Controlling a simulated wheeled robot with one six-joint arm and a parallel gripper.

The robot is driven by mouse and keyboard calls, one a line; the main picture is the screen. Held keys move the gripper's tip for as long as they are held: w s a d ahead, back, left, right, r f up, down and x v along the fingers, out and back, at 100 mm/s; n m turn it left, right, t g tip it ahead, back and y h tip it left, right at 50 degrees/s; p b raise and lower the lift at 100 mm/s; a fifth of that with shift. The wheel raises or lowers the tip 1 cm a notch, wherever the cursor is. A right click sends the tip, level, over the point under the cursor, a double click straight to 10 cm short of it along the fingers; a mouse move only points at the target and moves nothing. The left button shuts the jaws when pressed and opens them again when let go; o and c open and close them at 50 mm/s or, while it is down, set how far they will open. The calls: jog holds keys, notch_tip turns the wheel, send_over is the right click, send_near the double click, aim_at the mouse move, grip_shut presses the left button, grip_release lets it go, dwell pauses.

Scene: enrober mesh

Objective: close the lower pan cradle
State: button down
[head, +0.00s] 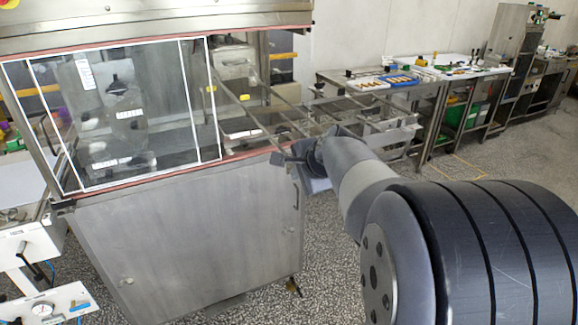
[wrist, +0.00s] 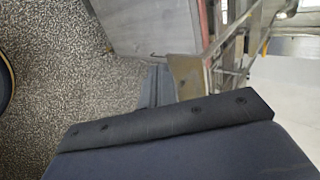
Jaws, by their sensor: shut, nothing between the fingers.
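A metal rail frame (head: 285,127), which looks like the pan cradle, sticks out from the open right end of the steel enrober cabinet (head: 180,235). I cannot tell its lower part from its upper rails. My gripper (head: 290,160) is at the near side of the frame, by the cabinet's upper right corner, shut and empty. My arm hides part of the frame. In the wrist view the shut fingers (wrist: 160,85) lie close beside a metal plate and rails (wrist: 228,50); I cannot tell whether they touch.
Clear sliding panels (head: 120,115) cover the cabinet's front. A steel bench (head: 440,80) with trays stands behind on the right. Other equipment (head: 40,245) stands at the left edge. Speckled floor (head: 325,265) is free right of the cabinet.

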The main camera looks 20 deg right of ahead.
jog(key=shift+w, duration=0.95)
